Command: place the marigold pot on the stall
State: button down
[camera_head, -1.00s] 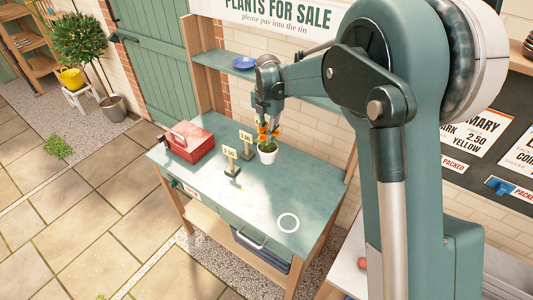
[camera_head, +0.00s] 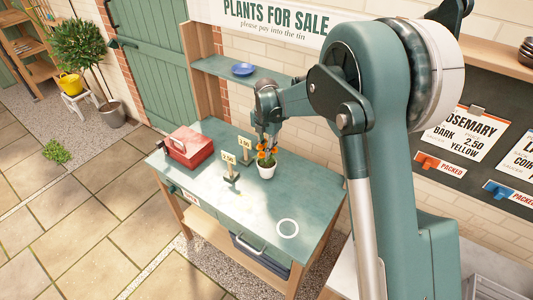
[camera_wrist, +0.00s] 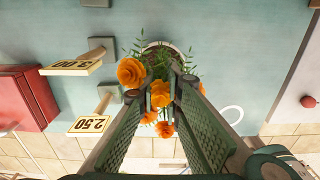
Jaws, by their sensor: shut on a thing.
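The marigold pot (camera_head: 266,171) is small and white, with orange flowers and green leaves. It is upright at the stall top (camera_head: 210,205), right of the price signs. I cannot tell whether its base touches the top. My gripper (camera_head: 267,143) is above it, pointing down, shut on the marigold plant. In the wrist view the fingers (camera_wrist: 160,92) close in among the orange blooms (camera_wrist: 131,71). The pot's dark soil and rim show behind the leaves. The exact grip point is hidden by flowers.
Two price signs, 3.00 (camera_wrist: 70,68) and 2.50 (camera_wrist: 88,124), stand close to the pot. A red box (camera_head: 188,146) sits at the stall's left end. A white ring (camera_head: 288,228) marks the right part. The front of the top is clear. A blue dish (camera_head: 242,69) is on the shelf behind.

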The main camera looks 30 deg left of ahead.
jog(key=shift+f, duration=0.65)
jog(key=c, duration=2.5)
grip_release()
jog(key=shift+r, duration=0.15)
notch_tip(320, 180, up, 12)
jog(key=shift+r+b, duration=0.1)
jog(key=shift+b, duration=0.2)
